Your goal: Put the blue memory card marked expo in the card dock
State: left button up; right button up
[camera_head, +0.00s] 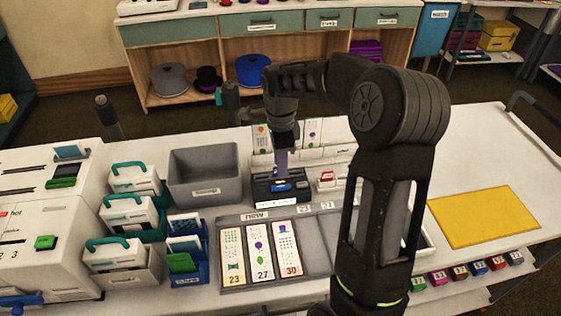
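A dark card dock (259,193) stands near the middle of the table. A small blue piece, which may be the blue memory card (283,187), shows at the dock's front slot; any marking on it is too small to read. My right gripper (282,172) points straight down over the dock, its tip just above or at the blue piece. I see it side-on, so the gap between its fingers is hidden, and I cannot tell if it touches the piece. My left gripper is not in view.
A grey bin (204,177) stands left of the dock, with white holders and blue card boxes (188,251) beside it. A tray with printed cards (300,218) lies in front. A yellow mat (484,217) is at right. My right arm hides part of the table.

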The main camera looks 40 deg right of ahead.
notch_tip(320, 180, up, 8)
jog(key=shift+f+b, duration=0.1)
jog(key=shift+b, duration=0.35)
dwell(0.8)
